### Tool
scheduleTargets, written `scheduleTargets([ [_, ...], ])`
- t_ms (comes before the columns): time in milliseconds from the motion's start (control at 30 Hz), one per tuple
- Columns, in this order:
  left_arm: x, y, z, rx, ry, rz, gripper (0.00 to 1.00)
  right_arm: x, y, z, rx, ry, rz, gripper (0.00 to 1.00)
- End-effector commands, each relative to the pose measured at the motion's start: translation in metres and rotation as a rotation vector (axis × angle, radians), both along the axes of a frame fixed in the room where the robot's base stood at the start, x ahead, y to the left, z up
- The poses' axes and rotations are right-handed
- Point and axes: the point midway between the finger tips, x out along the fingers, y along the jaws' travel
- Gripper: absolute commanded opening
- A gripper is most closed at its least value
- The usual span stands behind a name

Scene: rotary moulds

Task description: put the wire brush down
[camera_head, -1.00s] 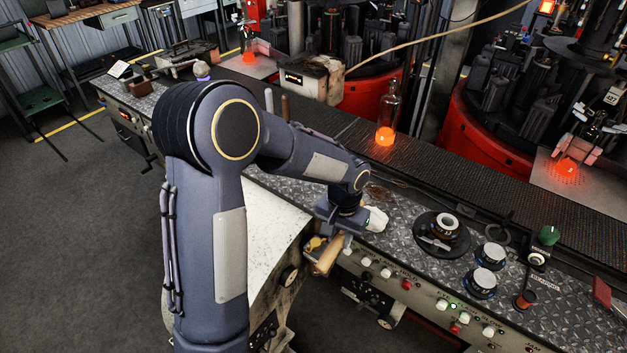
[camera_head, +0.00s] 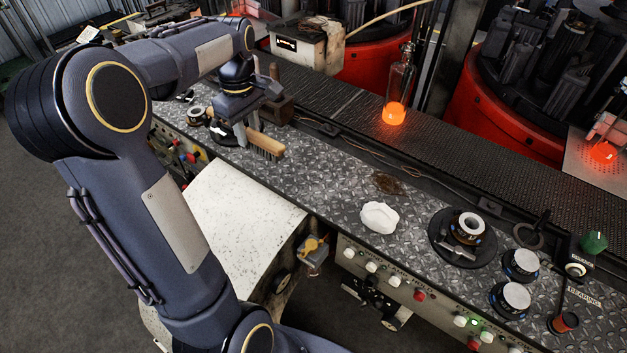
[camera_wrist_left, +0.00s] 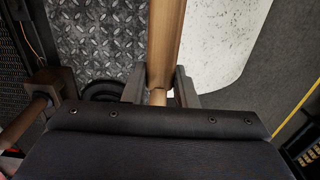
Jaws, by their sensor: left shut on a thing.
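The wire brush (camera_head: 265,145) has a wooden handle and dark bristles. My left gripper (camera_head: 240,127) is shut on it at the left part of the diamond-plate bench top (camera_head: 330,185). The bristles point down, close to the plate; I cannot tell whether they touch it. In the left wrist view the wooden handle (camera_wrist_left: 166,45) runs up between the fingers of my left gripper (camera_wrist_left: 160,88), with the plate on its left. My right gripper is not in view.
A crumpled white cloth (camera_head: 379,217) lies on the plate. A round dark dish (camera_head: 463,240) and several capped pots stand at the right. A dark block (camera_head: 279,108) stands just behind the brush. A glowing bottle (camera_head: 397,85) stands on the conveyor. The middle of the plate is mostly clear.

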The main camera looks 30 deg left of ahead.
Motion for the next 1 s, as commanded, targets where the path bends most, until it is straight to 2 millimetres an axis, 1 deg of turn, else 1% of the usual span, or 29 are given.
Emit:
scheduleTargets([
  [33, 0.007, -0.012, -0.004, -0.003, 0.003, -0.01, 0.01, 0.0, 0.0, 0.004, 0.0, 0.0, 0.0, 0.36],
  [100, 0.015, -0.028, -0.011, -0.003, 0.003, -0.012, 0.01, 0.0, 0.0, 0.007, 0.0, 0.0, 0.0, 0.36],
  [267, 0.036, -0.062, -0.029, -0.001, 0.004, -0.014, 0.01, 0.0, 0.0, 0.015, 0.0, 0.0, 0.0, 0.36],
  [300, 0.04, -0.069, -0.036, -0.001, 0.005, -0.013, 0.01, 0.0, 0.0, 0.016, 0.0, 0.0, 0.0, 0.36],
  [400, 0.048, -0.082, -0.056, -0.002, 0.005, -0.01, 0.01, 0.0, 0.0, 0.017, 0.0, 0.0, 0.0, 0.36],
  [500, 0.054, -0.091, -0.071, -0.001, 0.004, -0.01, 0.01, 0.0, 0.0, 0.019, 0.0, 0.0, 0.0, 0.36],
  [733, 0.061, -0.102, -0.086, 0.0, 0.001, -0.009, 0.01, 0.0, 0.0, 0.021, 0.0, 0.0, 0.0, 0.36],
  [800, 0.063, -0.107, -0.095, -0.001, 0.004, -0.01, 0.01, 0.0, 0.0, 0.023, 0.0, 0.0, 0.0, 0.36],
  [900, 0.063, -0.106, -0.111, -0.001, 0.003, -0.008, 0.01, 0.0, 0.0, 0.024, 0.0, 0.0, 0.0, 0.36],
  [1000, 0.063, -0.106, -0.12, 0.0, 0.0, -0.007, 0.01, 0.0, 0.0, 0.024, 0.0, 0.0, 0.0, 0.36],
])
